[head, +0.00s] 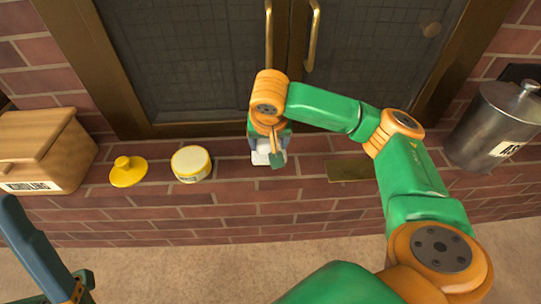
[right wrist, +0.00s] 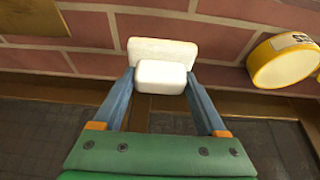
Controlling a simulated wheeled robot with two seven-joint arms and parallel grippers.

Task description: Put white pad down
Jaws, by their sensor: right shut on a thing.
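The white pad (head: 262,155) is at my right gripper (head: 268,148), low over the brick ledge in front of the dark doors. In the right wrist view my right gripper (right wrist: 160,80) has its two blue fingers shut on a small white block (right wrist: 160,77). A wider white slab (right wrist: 163,46) shows right behind that block; I cannot tell whether they are one piece. Whether the pad touches the bricks is unclear. My left gripper (head: 50,270) shows only in part at the lower left, with one long blue finger.
A yellow-rimmed tin (head: 191,164) and a yellow lid (head: 128,171) sit left of the pad. A wooden box (head: 42,150) stands far left, a metal ash bucket (head: 494,125) far right. A flat brass plate (head: 350,170) lies on the brick ledge (head: 225,212).

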